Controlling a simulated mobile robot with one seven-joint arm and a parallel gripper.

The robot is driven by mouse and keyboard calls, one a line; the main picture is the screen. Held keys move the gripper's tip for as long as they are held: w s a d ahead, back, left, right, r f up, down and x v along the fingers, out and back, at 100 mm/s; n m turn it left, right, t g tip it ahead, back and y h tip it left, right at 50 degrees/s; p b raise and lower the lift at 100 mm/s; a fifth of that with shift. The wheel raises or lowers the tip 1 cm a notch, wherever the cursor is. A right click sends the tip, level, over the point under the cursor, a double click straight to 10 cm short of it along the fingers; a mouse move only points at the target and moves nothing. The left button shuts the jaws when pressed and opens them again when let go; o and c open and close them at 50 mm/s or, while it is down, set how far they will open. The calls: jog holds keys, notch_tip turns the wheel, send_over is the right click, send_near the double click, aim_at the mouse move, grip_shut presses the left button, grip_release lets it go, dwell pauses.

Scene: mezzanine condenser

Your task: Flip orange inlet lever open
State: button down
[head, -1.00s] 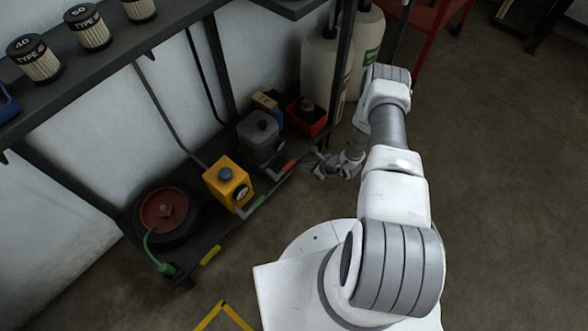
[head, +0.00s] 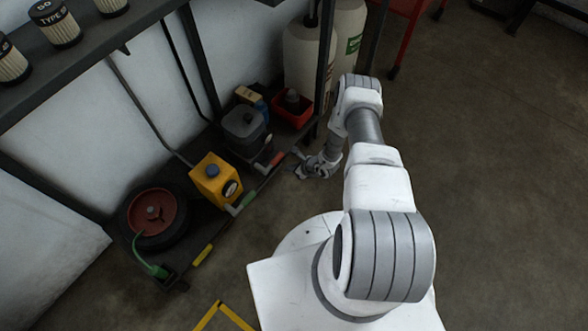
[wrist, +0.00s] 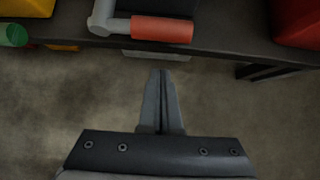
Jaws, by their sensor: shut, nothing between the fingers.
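The orange inlet lever (head: 277,159) sits at the front edge of the low shelf, in front of a dark grey canister (head: 246,130). In the wrist view the orange grip (wrist: 162,29) lies crosswise at the top, joined on its left to a grey elbow-shaped arm (wrist: 104,18). My gripper (head: 298,171) is low, just right of the lever in the head view. In the wrist view my gripper (wrist: 163,73) is shut and empty, its fingers pointing at the shelf edge. The tips appear below the orange grip in the picture, apart from it; the depth gap cannot be told.
A green lever (head: 245,202) and a yellow lever (head: 203,255) lie further left along the shelf edge. A yellow canister (head: 214,181), a red reel (head: 153,213) and a red bin (head: 293,108) stand on the low shelf. Floor to the right is open.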

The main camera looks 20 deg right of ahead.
aim_at(278, 165)
jog(key=w+a+b, duration=0.1)
jog(key=w+a+f+b, duration=0.1)
jog(key=w, duration=0.1)
jog(key=shift+f, duration=0.1)
jog(key=shift+a+r, duration=0.15)
jog(key=shift+r, duration=0.65)
